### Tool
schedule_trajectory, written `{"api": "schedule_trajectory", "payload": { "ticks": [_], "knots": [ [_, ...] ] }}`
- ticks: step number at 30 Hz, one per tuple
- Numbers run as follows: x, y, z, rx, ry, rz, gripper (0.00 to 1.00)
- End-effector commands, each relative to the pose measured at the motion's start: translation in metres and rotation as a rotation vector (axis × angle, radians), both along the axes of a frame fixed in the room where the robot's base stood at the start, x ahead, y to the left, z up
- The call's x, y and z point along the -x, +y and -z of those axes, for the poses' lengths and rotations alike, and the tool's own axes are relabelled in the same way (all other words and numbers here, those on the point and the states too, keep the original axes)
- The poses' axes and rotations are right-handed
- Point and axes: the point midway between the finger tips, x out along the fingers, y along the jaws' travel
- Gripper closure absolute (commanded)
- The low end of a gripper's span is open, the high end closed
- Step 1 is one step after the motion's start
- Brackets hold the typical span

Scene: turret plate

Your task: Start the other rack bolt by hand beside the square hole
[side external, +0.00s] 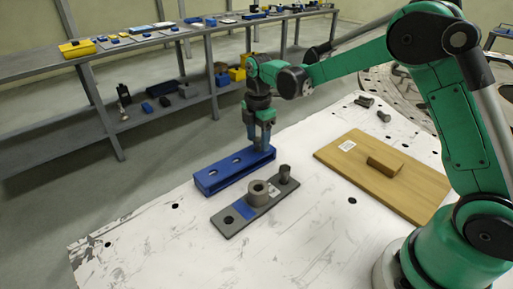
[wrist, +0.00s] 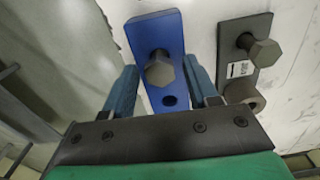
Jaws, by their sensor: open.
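My gripper (side external: 259,147) points down over the far right end of the blue rack (side external: 212,181). In the wrist view its two blue fingers (wrist: 159,64) are spread, one on each side of a grey hex-headed bolt (wrist: 160,72) that stands at the rack. The fingers look apart from the bolt head; the bolt's lower part is hidden. A hole (wrist: 170,101) shows in the rack below it, and the side view shows two openings in its top. A second hex bolt (side external: 285,174) stands on the grey plate (side external: 243,227), also in the wrist view (wrist: 264,51). I cannot tell which hole is square.
The grey plate carries a round collar (side external: 258,192) and has an open hole at its near end. A wooden board (side external: 395,187) with a small block lies to the right. Dark cylindrical parts (side external: 383,116) lie behind it. The near white tabletop is clear.

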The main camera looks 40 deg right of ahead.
Motion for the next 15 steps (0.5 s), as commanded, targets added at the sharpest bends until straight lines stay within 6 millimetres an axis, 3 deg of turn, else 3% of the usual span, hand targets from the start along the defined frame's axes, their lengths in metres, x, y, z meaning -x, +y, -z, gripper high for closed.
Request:
{"api": "schedule_trajectory", "payload": {
  "ticks": [2, 7, 15],
  "knots": [
    [0.0000, 0.0000, -0.0001, 0.000, 0.000, 0.000, 0.53],
    [0.0000, 0.0000, -0.0003, 0.000, 0.000, 0.000, 1.00],
    [-0.0001, 0.0000, -0.0064, 0.000, 0.000, 0.000, 1.00]
  ]
}}
